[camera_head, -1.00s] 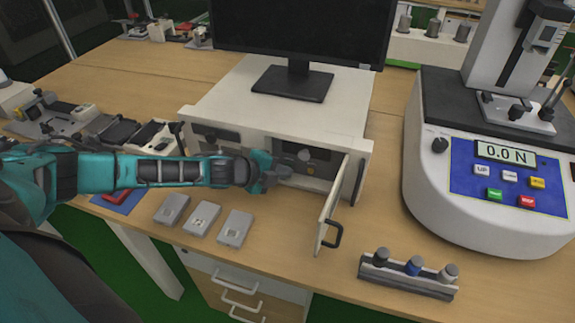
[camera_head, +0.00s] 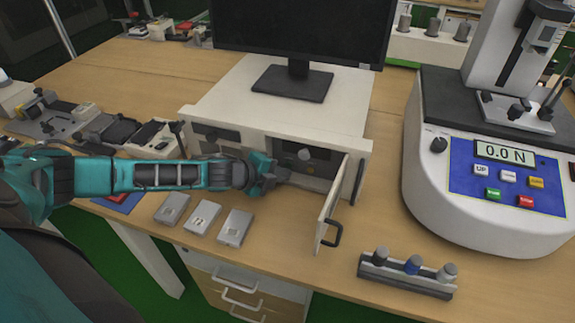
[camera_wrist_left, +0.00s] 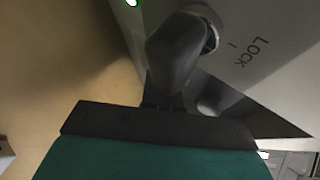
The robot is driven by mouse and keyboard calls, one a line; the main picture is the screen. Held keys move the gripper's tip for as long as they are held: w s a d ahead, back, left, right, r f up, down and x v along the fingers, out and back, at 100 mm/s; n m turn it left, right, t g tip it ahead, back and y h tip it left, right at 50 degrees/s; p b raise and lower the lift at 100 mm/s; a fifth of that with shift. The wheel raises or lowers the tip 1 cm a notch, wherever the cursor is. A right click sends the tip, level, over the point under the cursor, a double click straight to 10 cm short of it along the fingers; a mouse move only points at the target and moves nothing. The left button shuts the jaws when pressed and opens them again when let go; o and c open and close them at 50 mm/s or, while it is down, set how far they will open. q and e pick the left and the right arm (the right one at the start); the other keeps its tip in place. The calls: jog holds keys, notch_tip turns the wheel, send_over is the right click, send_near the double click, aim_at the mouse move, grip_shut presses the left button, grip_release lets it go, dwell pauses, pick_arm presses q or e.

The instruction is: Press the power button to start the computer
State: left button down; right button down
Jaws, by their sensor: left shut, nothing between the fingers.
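The computer is a white case (camera_head: 280,110) on the table under a black monitor (camera_head: 300,30). Its small front door (camera_head: 332,203) stands open to the right, showing a dark recess. My left gripper (camera_head: 280,174) is at the left part of this recess, shut and empty. In the left wrist view its dark closed fingers (camera_wrist_left: 178,55) overlap a round metal fitting (camera_wrist_left: 211,35) beside the printed word LOCK. Contact cannot be told. A small green light (camera_wrist_left: 132,2) glows at the top edge. I cannot make out the power button for certain. My right gripper is not in view.
The open door's black handle (camera_head: 332,236) juts toward the table's front. Several grey boxes (camera_head: 203,217) lie below my left arm.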

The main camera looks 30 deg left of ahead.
pick_arm(q)
jog(key=shift+s+d+p, duration=0.1)
jog(key=shift+s+d, duration=0.15)
jog(key=shift+s, duration=0.75)
jog(key=shift+s+d+p, duration=0.15)
jog(key=shift+s+d, duration=0.05)
jog(key=shift+s, duration=0.75)
jog(key=shift+s+d+p, duration=0.1)
jog(key=shift+s+d, duration=0.15)
jog(key=shift+s, duration=0.75)
